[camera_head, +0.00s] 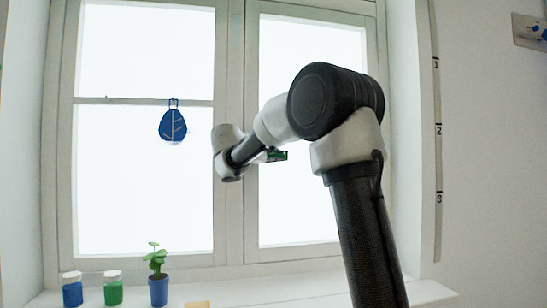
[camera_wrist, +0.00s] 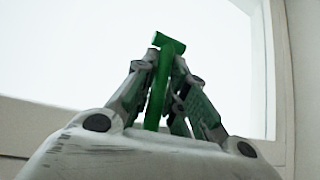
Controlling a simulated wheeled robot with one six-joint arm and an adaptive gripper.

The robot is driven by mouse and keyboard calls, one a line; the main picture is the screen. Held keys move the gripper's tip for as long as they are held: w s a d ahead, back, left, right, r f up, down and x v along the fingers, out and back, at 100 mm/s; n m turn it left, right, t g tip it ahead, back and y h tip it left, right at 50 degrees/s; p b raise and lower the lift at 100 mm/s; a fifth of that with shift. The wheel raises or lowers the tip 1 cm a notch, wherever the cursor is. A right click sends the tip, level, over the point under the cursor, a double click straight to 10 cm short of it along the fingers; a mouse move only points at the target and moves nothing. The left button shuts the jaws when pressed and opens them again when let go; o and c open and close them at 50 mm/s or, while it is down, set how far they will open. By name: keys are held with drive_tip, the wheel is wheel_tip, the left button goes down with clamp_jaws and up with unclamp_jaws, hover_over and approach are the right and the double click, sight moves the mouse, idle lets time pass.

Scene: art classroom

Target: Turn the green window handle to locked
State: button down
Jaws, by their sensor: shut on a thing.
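The green window handle (camera_wrist: 158,95) stands between the fingers of my gripper (camera_wrist: 160,72) in the wrist view. The gripper is shut on it, with one finger on each side. The handle's wider top end (camera_wrist: 168,42) sticks out past the fingertips. In the head view, a small green part of the handle (camera_head: 281,155) shows just right of my wrist, in front of the right pane. My arm hides the rest of the handle and the fingers there.
A blue leaf ornament (camera_head: 172,122) hangs on the left pane. On the sill (camera_head: 240,292) stand a blue jar (camera_head: 72,291), a green jar (camera_head: 113,291) and a potted plant (camera_head: 158,288). A marked strip (camera_head: 438,165) runs down the right wall.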

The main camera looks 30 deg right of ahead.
drive_tip(key=w+a+f+m+t+y, duration=0.1)
drive_tip(key=a+f+m+y, duration=0.5)
drive_tip(key=y, duration=0.7)
drive_tip(key=shift+w+a+f+m+y, duration=0.35)
drive_tip(key=shift+w+m, duration=0.1)
drive_tip(key=shift+m, duration=0.55)
idle(0.5)
drive_tip(key=c, duration=1.5)
unclamp_jaws()
drive_tip(key=shift+o, duration=0.2)
